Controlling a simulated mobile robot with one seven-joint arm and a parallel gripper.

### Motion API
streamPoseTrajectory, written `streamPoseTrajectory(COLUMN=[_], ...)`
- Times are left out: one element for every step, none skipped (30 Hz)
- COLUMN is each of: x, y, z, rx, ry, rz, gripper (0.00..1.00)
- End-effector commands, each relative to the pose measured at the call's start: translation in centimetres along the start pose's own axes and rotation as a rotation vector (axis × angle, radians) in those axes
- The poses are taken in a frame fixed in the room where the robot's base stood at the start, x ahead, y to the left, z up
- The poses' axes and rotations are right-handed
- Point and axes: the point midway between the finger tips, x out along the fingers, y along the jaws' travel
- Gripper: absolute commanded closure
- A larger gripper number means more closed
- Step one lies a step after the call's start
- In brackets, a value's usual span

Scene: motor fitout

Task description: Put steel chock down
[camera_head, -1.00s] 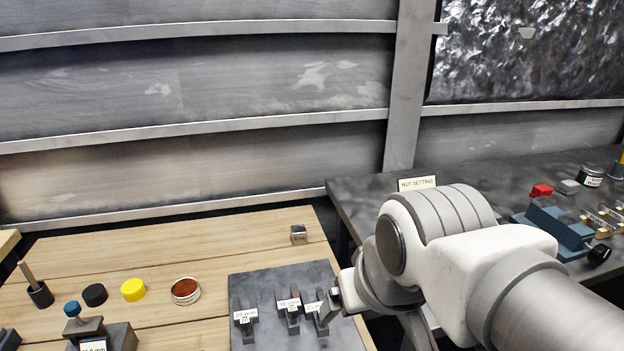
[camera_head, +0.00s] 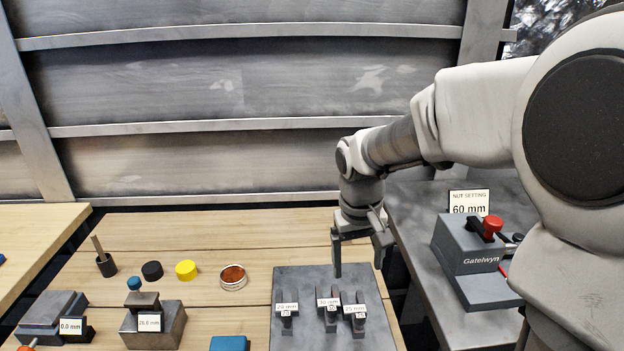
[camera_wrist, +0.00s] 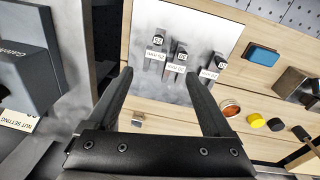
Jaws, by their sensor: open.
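My gripper (camera_head: 358,268) is open with nothing between its fingers, pointing down near the back right corner of a dark grey plate (camera_head: 300,285). In the wrist view the two fingers (camera_wrist: 156,78) are wide apart. Three dark steel chocks with size tags stand on the plate: the left one (camera_head: 286,323), the middle one (camera_head: 327,318) and the right one (camera_head: 357,326). They also show in the wrist view, beyond the fingertips, the middle one here (camera_wrist: 178,66). I cannot tell which is the task's chock. A small metal cube (camera_wrist: 137,119) lies on the wood between the fingers' bases and is hidden in the head view.
A blue-grey device with a red knob (camera_head: 470,255) and a "60 mm" sign stand on the dark bench at right. A red-brown dish (camera_head: 233,277), yellow disc (camera_head: 186,270), black disc (camera_head: 152,271) and gauge blocks (camera_head: 155,325) lie left. Bare wood lies behind.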

Motion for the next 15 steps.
streamPoseTrajectory(x=[0.4,0.7,1.1,1.4,1.6,1.9,2.1,2.2,2.4,2.5,2.8,3.2,3.6,4.1,4.9], y=[0.7,1.1,1.4,1.7,2.0,2.2,2.3,2.5,2.6,2.6,2.6,2.6,2.6,2.6,2.5], z=[-0.8,-1.2,-1.7,-2.0,-2.2,-2.6,-2.7,-2.9,-3.0,-3.1,-3.1,-3.1,-3.0,-3.0,-2.9], rx=[0.032,0.046,0.066,0.078,0.089,0.102,0.111,0.117,0.123,0.126,0.128,0.129,0.129,0.129,0.129], ry=[-0.021,-0.029,-0.039,-0.046,-0.050,-0.055,-0.059,-0.062,-0.064,-0.065,-0.067,-0.068,-0.069,-0.069,-0.070], rz=[-0.018,-0.026,-0.035,-0.042,-0.048,-0.056,-0.060,-0.064,-0.067,-0.069,-0.071,-0.072,-0.071,-0.071,-0.072], gripper=[0.15,0.15,0.15,0.15,0.15,0.15,0.15,0.15,0.15,0.15,0.15,0.15,0.15,0.15,0.15])
